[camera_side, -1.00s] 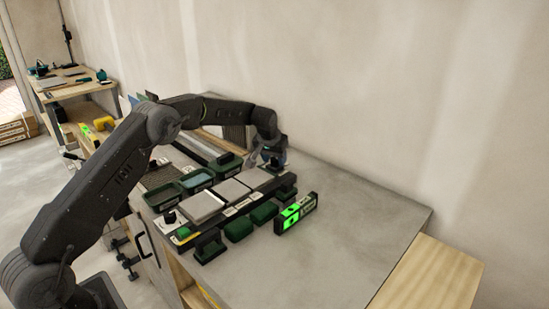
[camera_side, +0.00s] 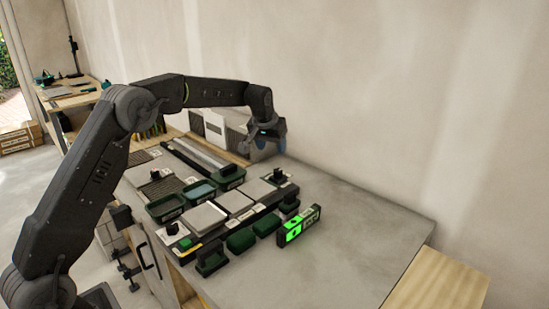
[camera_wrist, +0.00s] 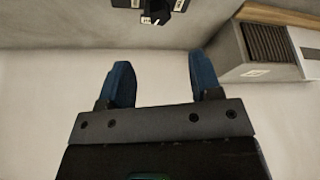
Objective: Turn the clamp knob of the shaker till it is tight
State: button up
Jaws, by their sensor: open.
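My gripper (camera_side: 263,143) is open and empty, raised above the far end of the bench. Its two blue fingertips stand apart in the wrist view (camera_wrist: 163,75), with bare surface between them. A small black knob (camera_side: 278,174) stands at the far right end of a dark rail device with grey tiles (camera_side: 203,217), below my gripper and apart from it. Another black knob (camera_side: 172,228) stands on a white plate at the near left end. Which of them is the clamp knob, I cannot tell. A black knob-like part (camera_wrist: 155,14) shows at the wrist view's top edge.
Green trays (camera_side: 165,207) lie left of the tiles. Dark green blocks (camera_side: 240,240) and a box with a bright green display (camera_side: 298,227) lie in front. A grey box (camera_side: 222,130) stands near the wall. The bench's right side (camera_side: 350,235) is clear.

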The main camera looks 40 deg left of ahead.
jog(key=shift+v, duration=1.25)
